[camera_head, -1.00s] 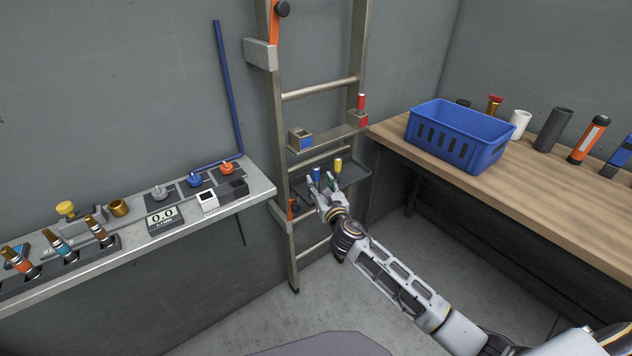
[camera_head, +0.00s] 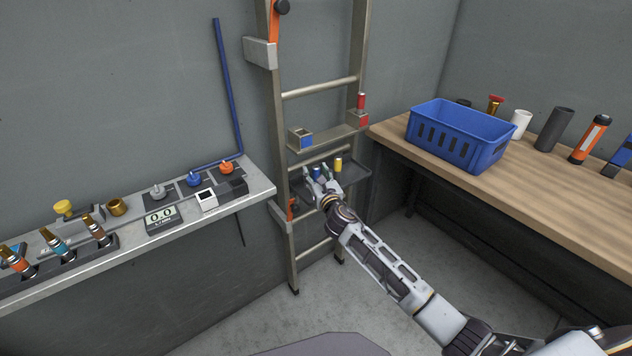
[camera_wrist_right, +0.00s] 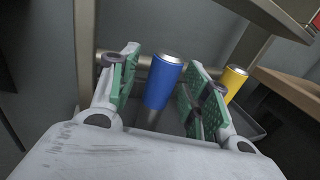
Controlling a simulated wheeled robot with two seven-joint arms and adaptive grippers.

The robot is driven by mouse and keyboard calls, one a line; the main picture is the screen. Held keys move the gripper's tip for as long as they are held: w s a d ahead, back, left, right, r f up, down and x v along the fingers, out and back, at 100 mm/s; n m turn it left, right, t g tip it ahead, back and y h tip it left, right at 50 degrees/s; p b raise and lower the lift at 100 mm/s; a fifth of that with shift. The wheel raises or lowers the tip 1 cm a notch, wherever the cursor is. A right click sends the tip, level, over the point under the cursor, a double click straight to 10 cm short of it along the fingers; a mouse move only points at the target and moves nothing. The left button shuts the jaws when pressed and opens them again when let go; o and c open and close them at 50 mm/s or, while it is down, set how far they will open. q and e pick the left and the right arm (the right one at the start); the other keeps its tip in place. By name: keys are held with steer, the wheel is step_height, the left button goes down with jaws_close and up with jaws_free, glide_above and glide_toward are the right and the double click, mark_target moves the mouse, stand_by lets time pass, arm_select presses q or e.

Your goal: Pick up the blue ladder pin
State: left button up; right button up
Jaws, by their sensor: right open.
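The blue ladder pin (camera_wrist_right: 163,82) stands upright in the right wrist view, a blue cylinder with a silver top. In the head view the blue pin (camera_head: 316,173) shows small on the dark tray (camera_head: 354,180) at the ladder, partly hidden by my gripper. My right gripper (camera_head: 318,178) is open at the tray. In the right wrist view its green-padded fingers (camera_wrist_right: 160,88) stand on either side of the blue pin, with a gap visible to each side. My left gripper is not in view.
A yellow pin (camera_wrist_right: 235,83) stands just right of the right finger. A blue basket (camera_head: 459,134) stands on the wooden bench. A grey shelf (camera_head: 135,232) is at left.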

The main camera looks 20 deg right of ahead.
mark_target(316, 167)
stand_by(0.3)
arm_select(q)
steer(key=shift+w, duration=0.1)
arm_select(e)
jaws_close()
steer(key=shift+r, duration=0.15)
steer(key=shift+r, duration=0.3)
steer(key=shift+r+p, duration=0.5)
steer(key=shift+r, duration=0.15)
steer(key=shift+r+p, duration=0.3)
steer(key=shift+r, duration=0.4)
steer(key=shift+s, duration=0.25)
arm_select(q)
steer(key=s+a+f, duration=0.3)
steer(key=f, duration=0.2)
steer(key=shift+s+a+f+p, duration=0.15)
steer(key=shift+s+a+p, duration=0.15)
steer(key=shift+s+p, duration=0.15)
arm_select(e)
steer(key=s, duration=1.7)
steer(key=shift+s+d, duration=0.15)
steer(key=shift+s, duration=0.1)
